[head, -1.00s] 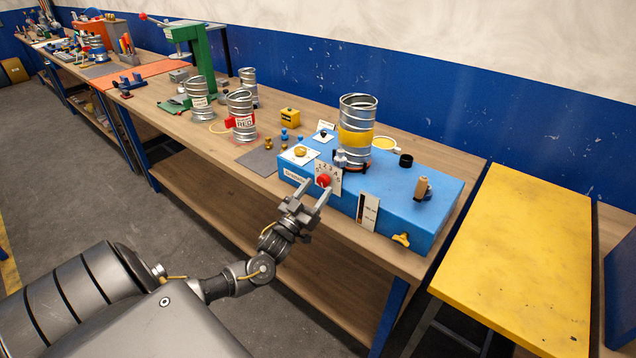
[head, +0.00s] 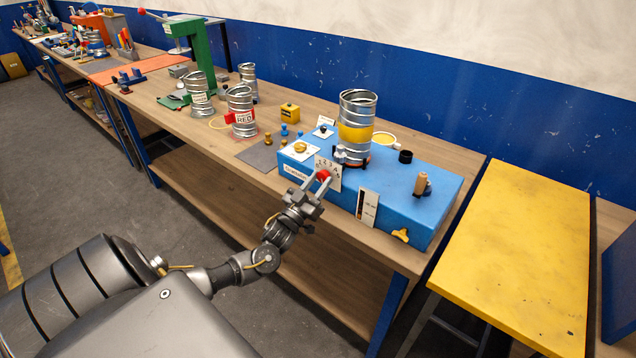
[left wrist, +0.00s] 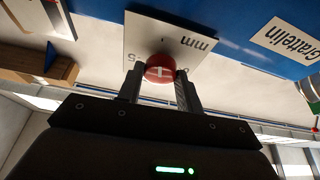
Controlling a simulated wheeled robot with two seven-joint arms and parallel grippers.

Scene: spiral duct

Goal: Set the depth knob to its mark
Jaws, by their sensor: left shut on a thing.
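The red depth knob (head: 323,174) sits on a white numbered dial plate (head: 334,168) on the front face of the blue machine (head: 395,190). My left gripper (head: 320,180) is shut on the knob, one finger at each side. In the left wrist view the red knob (left wrist: 160,68) is between the two fingers (left wrist: 161,88), with a pale line on its face. The plate (left wrist: 150,38) there reads "mm" upside down; most of its numbers are hidden or out of frame, so I cannot tell which one the line meets. My right gripper is not in view.
A ribbed metal duct with a yellow band (head: 356,138) stands on the machine. A white scale plate (head: 367,207) and yellow wing knob (head: 400,236) are on its front, right of the dial. More ducts (head: 241,112) stand at left. Free floor lies before the bench.

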